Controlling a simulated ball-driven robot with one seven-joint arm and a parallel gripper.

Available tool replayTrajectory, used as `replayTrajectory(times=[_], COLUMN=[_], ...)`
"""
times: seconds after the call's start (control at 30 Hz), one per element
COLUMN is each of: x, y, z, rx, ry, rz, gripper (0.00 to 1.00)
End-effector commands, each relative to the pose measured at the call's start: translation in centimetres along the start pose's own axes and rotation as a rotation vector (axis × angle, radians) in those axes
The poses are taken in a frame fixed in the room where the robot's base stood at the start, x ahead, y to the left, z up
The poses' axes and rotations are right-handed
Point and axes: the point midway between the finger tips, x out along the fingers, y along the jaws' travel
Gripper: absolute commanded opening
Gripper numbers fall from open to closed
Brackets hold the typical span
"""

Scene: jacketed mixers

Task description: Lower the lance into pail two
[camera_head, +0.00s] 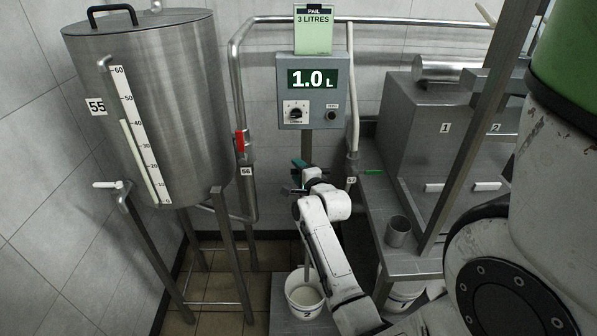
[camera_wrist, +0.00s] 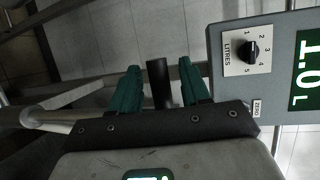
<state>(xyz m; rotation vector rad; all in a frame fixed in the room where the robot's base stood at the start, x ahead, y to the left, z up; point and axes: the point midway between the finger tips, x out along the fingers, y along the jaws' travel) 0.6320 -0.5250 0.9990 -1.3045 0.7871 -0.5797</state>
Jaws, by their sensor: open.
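My gripper (camera_head: 300,172) is open in front of the post below the meter box. Its teal fingers (camera_wrist: 160,88) stand one on each side of a short dark cylinder (camera_wrist: 158,75) in the wrist view. I cannot tell whether this cylinder is the lance's handle, or whether the fingers touch it. Pail two (camera_head: 291,299) is white, marked 2, and stands on the low grey step below with pale liquid in it. A thin grey rod (camera_head: 307,264) shows above the pail, beside my arm; it may be the lance. My arm hides much of the rod's length.
The meter box (camera_head: 287,108) reads 1.0 L, with a card above saying PAIL 3 LITRES. It also shows close on the right in the wrist view (camera_wrist: 229,88). A steel tank (camera_head: 170,90) stands left, a steel bench with a cup (camera_head: 397,232) right.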

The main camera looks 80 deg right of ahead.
Motion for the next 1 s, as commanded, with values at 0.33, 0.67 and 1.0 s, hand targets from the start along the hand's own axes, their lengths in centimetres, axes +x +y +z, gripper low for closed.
replayTrajectory(times=[0.33, 0.67, 1.0], x=[-0.02, -0.03, -0.04], y=[0.01, 0.02, 0.06], z=[0.02, 0.03, 0.03], rx=[0.0, 0.0, 0.0], ry=[0.0, 0.0, -0.001], rz=[0.0, 0.0, 0.001], gripper=[0.31, 0.0, 0.0])
